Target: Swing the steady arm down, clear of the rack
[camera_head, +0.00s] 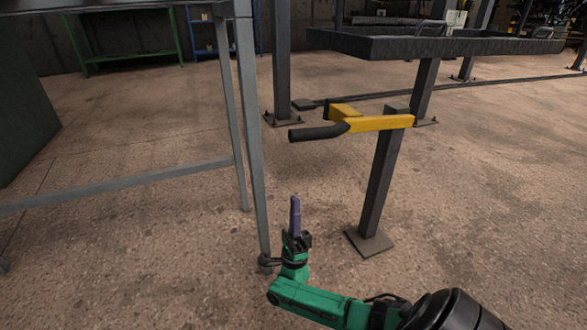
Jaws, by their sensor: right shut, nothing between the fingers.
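The steady arm (378,123) is a yellow bar with a dark grip (318,132) at its left end. It sticks out level to the left from the top of a dark post on a square foot plate. The rack (242,130) is a grey metal frame at the left, and the grip's end is to the right of its front leg. My right gripper (295,205) is low in front, below and left of the grip, apart from it. Its purple fingers point up, shut and empty. My left gripper is out of view.
A dark tray table (400,46) stands behind the post at the upper right. The rack's front leg is close to the left of my right gripper. The floor between the rack and the post is clear. A green-framed bench (130,58) stands far back.

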